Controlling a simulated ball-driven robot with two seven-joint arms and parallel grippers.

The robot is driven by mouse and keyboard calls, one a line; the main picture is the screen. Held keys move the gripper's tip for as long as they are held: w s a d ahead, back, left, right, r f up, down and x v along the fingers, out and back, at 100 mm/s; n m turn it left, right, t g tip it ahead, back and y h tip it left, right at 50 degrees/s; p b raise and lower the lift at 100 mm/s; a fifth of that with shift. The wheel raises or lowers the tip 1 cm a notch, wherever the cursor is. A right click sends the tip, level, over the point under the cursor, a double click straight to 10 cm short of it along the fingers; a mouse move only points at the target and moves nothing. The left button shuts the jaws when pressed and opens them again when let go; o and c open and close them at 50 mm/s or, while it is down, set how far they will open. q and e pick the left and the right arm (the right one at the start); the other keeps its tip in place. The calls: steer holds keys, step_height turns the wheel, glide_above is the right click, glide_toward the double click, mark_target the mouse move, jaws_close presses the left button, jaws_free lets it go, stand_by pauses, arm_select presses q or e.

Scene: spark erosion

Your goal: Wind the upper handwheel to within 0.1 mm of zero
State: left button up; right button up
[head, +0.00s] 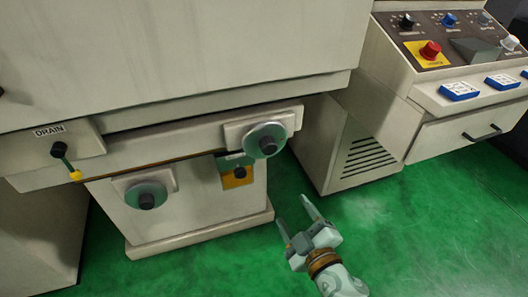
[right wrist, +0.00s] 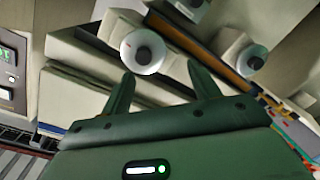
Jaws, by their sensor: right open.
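The upper handwheel (head: 266,140), a grey-green disc with a dark hub, sits on a pale block at the right end of the machine's front rail. A lower handwheel (head: 146,195) is on the base, below and to the left. My right gripper (head: 293,212) is open and empty, over the green floor, below and to the right of the upper handwheel and apart from it. In the right wrist view, two pale discs with dark hubs, one left (right wrist: 142,52) and one right (right wrist: 252,62), lie beyond my open fingers; I cannot tell which is which. The scale is unreadable. My left gripper is not in view.
An orange label plate (head: 237,178) sits just below-left of the upper handwheel. A vented cabinet (head: 362,160) and a control console with a red button (head: 430,50) stand right. The green floor (head: 420,230) is clear.

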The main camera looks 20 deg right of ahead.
step_height(320, 180, up, 4)
steer(key=t, duration=0.1)
steer(key=b, duration=0.1)
glide_toward(271, 150)
steer(key=shift+m+h, duration=0.3)
steer(key=shift+m, duration=0.1)
steer(key=w, duration=0.9)
steer(key=shift+a+f, duration=0.1)
steer(key=shift+a, duration=0.3)
steer(key=c, duration=1)
steer(key=shift+o, duration=0.2)
